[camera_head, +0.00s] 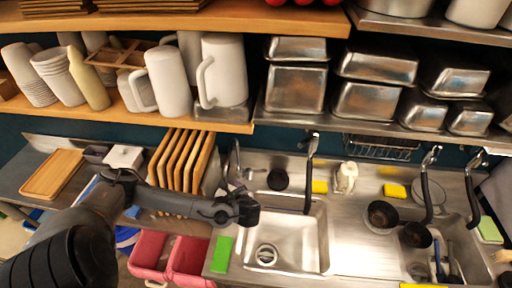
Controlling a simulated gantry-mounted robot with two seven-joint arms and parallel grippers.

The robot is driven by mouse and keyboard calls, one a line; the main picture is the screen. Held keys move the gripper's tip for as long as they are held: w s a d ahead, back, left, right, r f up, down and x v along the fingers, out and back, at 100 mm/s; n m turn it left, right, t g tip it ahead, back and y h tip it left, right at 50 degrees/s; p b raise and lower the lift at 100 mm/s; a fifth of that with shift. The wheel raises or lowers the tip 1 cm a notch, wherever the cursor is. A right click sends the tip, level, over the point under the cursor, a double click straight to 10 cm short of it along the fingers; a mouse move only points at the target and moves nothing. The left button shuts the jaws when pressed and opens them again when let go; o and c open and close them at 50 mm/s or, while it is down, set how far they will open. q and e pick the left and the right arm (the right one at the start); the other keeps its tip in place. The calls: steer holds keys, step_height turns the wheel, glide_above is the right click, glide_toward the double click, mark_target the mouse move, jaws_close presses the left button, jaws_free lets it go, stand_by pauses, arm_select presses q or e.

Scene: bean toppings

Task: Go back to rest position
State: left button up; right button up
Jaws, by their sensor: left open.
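My left arm comes in from the lower left and reaches across the front of the counter. Its dark left gripper (246,209) is open and looks empty, over the left edge of the sink basin (300,240). The fingers are small and dark in this view. My right gripper is not in view.
Upright wooden boards (182,160) stand just behind my left arm, with a flat wooden board (53,174) at the left. Pink bins (150,250) are below. Taps such as this one (311,165) rise behind the sink. Shelves above hold white pitchers (225,72) and metal pans (296,90).

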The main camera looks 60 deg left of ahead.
arm_select(q)
steer(key=shift+v, duration=0.85)
steer(key=shift+s, duration=0.1)
steer(key=s+d+f+h, duration=0.2)
steer(key=s+d+f, duration=0.15)
steer(key=d, duration=0.35)
steer(key=s+d+f+n+g+h, duration=0.1)
steer(key=s+d+f+h, duration=0.2)
steer(key=d, duration=0.4)
steer(key=s+d+f+h, duration=0.2)
steer(key=s+d, duration=0.3)
steer(key=d, duration=0.2)
steer(key=d+r+n+t+h, duration=0.1)
steer(key=d+r+n+h, duration=0.3)
steer(key=d+n, duration=0.25)
steer(key=w+a+r+n+t, duration=0.1)
steer(key=w+r+n+t, duration=0.2)
steer(key=r+n, duration=0.3)
steer(key=shift+w+n, duration=0.4)
steer(key=shift+n, duration=0.45)
